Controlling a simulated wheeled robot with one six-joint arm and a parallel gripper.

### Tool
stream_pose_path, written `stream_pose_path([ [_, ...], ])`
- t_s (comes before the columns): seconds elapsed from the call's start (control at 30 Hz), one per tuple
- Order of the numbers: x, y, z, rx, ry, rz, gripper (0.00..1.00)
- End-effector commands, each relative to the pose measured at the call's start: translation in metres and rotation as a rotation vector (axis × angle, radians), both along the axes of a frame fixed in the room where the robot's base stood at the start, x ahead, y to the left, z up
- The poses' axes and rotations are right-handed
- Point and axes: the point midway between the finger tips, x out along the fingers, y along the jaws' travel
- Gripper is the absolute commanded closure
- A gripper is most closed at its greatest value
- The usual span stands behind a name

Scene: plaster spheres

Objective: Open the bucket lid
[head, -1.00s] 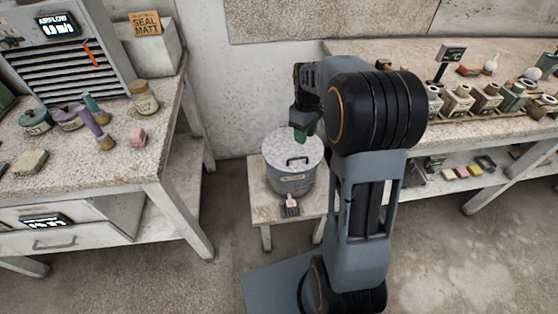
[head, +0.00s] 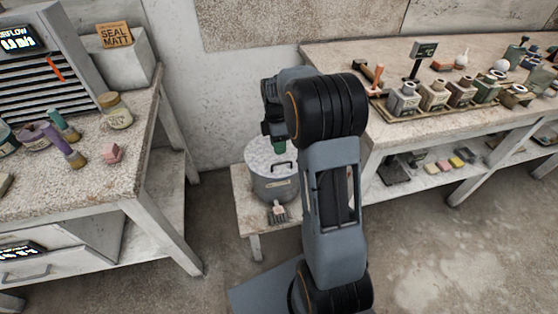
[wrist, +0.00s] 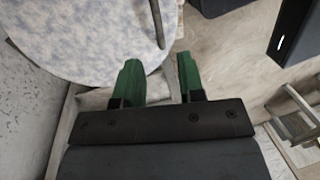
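The metal bucket (head: 275,187) stands on a low stand, with its pale speckled lid (head: 262,155) lying on top, closed. A dark arched handle (head: 283,166) sits on the lid. In the wrist view the lid (wrist: 85,35) fills the upper left, and part of the handle (wrist: 157,22) shows at the top. My gripper (wrist: 158,72) has two green fingers spread apart with nothing between them. The fingers are near the lid's edge, short of the handle in the picture. In the head view my gripper (head: 275,140) is partly hidden by my arm, above the bucket.
The low stand (head: 245,208) also holds a small brush (head: 277,212) in front of the bucket. A workbench (head: 150,105) with jars stands left. A long bench (head: 380,135) with several bottles stands right. The wall is close behind the bucket.

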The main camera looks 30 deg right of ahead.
Motion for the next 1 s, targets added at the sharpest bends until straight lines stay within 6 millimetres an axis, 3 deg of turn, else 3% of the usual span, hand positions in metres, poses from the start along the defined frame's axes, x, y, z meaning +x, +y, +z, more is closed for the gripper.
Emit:
stream_pose_path([
  [0.13, -0.005, 0.001, -0.027, 0.0, 0.003, -0.001, 0.64],
  [0.4, -0.01, 0.002, -0.052, 0.0, 0.001, -0.002, 0.64],
  [0.83, -0.011, 0.002, -0.057, 0.0, 0.0, -0.002, 0.64],
  [1.0, -0.011, 0.002, -0.057, 0.0, 0.0, -0.002, 0.8],
])
